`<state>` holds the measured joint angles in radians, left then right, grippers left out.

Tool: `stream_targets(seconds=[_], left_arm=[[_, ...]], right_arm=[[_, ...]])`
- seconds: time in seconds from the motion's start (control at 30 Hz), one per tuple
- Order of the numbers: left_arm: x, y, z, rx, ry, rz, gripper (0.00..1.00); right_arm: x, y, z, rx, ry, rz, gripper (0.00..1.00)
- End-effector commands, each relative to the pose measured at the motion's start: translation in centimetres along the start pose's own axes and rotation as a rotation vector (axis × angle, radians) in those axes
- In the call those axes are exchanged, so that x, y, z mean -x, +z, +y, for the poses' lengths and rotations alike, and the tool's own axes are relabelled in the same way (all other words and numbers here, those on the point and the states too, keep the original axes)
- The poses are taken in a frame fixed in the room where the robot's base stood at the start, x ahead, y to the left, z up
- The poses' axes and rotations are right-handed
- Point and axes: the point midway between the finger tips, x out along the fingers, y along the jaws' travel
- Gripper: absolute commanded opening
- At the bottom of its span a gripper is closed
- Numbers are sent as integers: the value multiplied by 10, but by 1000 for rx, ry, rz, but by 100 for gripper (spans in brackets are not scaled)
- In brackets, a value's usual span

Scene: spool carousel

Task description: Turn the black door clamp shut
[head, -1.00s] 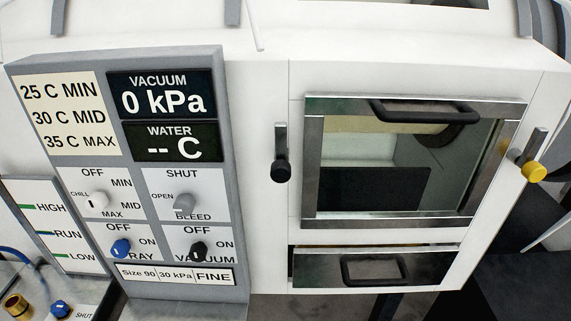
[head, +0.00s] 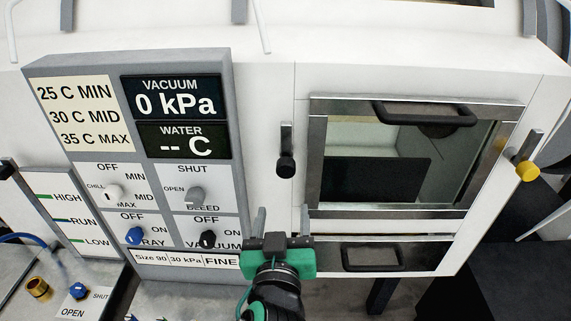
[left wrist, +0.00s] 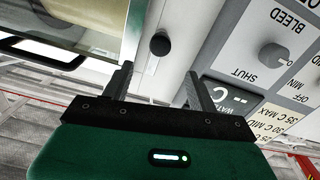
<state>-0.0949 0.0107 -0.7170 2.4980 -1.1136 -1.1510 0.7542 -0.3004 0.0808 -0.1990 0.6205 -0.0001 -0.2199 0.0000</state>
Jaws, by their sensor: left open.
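The black door clamp, a metal bar with a black knob (head: 286,167), hangs upright on the white wall just left of the door (head: 375,165), with a gap to the door's metal frame. Its knob also shows in the left wrist view (left wrist: 160,44), beyond the fingertips and between their lines. The door is closed in its frame, with a dark handle on top. My left gripper (head: 282,212) is open and empty, below the knob and apart from it; its two fingers also show in the left wrist view (left wrist: 159,72). My right gripper is not in view.
A yellow-knobbed clamp (head: 527,169) is right of the door. A drawer (head: 425,253) with a handle lies below the door, right of my left gripper. The control panel (head: 238,130) with several knobs stands out to the left. The wall around the black knob looks clear.

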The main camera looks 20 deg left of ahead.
Motion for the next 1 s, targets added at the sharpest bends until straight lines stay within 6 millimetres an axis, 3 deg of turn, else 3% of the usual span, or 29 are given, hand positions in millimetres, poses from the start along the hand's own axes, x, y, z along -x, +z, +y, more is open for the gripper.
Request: stream_targets(seconds=[0.5,0.67,1.0], left_arm=[[-26,0,-3,13,-4,11,59],[-53,-5,-2,7,-4,11,59],[-118,-8,-2,3,-4,7,59]], right_arm=[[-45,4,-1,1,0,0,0],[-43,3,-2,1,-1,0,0],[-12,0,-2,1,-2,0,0]])
